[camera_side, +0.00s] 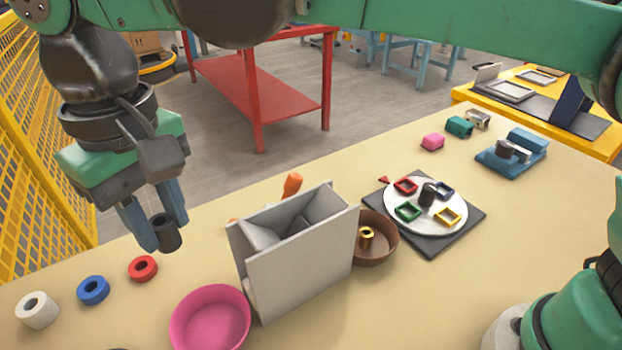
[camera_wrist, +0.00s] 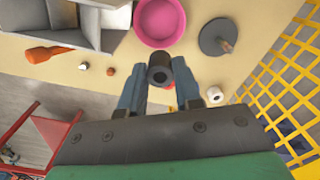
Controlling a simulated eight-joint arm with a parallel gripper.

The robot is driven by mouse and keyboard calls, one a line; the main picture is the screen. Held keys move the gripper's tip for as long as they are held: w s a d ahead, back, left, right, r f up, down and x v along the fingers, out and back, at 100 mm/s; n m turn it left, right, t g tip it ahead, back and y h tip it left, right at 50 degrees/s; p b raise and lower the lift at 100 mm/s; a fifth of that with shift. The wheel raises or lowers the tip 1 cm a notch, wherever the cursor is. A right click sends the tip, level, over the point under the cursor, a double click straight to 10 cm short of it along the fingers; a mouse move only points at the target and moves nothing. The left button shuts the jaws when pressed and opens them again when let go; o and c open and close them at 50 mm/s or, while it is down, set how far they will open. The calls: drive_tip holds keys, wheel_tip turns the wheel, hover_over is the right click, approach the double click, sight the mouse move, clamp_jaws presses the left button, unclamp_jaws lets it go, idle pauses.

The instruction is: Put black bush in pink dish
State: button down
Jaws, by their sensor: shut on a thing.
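The black bush (camera_side: 165,232) is a short dark hollow cylinder. My gripper (camera_side: 155,222) is shut on it and holds it in the air above the left part of the table, in the side view. The pink dish (camera_side: 211,318) stands empty on the table at the front, to the right of and below my gripper in the side view. In the wrist view the pink dish (camera_wrist: 159,22) lies just beyond the bush.
A grey divided bin (camera_side: 295,275) stands right of the dish. Red (camera_side: 143,268), blue (camera_side: 93,290) and white (camera_side: 37,309) rings lie left of it. A brown bowl (camera_side: 377,250) with a brass bush is beyond the bin. A yellow mesh fence (camera_side: 38,150) borders the left.

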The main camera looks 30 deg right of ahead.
sight(173, 243)
wheel_tip(173, 243, down, 18)
idle(0.4)
drive_tip(key=shift+f, duration=0.2)
drive_tip(key=c, duration=0.6)
unclamp_jaws()
wheel_tip(173, 243, up, 12)
drive_tip(key=shift+r, duration=0.2)
drive_tip(key=shift+d, duration=0.1)
